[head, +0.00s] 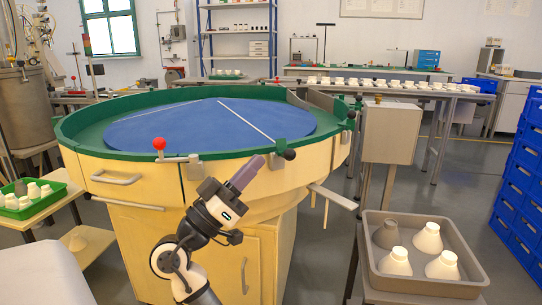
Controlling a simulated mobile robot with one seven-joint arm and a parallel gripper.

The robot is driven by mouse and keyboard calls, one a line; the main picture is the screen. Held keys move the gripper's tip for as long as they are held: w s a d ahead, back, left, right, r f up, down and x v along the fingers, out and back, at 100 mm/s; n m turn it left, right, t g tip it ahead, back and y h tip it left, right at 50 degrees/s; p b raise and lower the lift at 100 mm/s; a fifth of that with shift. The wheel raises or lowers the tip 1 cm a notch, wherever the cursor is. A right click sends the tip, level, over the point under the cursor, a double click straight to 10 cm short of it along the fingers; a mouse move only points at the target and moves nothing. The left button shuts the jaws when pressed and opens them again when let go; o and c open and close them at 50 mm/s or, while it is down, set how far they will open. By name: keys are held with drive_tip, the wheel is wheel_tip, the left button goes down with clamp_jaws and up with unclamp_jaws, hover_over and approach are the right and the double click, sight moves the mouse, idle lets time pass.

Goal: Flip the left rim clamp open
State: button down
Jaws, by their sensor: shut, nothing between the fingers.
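A round table has a green rim (220,155) around a blue top (200,122). On its near rim, right of centre, is a clamp with a green block and a black ball knob (289,154); I take it as the left rim clamp. A similar clamp with a black knob (351,114) is farther right. My gripper (258,162) is shut and empty, just left of the nearer clamp and pointing up and right. I cannot tell whether it touches the clamp. Whether the clamp is open or closed is unclear.
A red ball lever (159,144) on a metal bracket is on the rim to the left. A grey tray (465,285) with several white cones stands at the lower right. A pale lever (333,196) sticks out under the table. Blue crates (520,175) are at the right edge.

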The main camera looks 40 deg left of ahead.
drive_tip(key=s+a, duration=0.1)
drive_tip(key=s, duration=0.7)
drive_tip(key=shift+s+a+p, duration=0.3)
drive_tip(key=shift+p, duration=0.15)
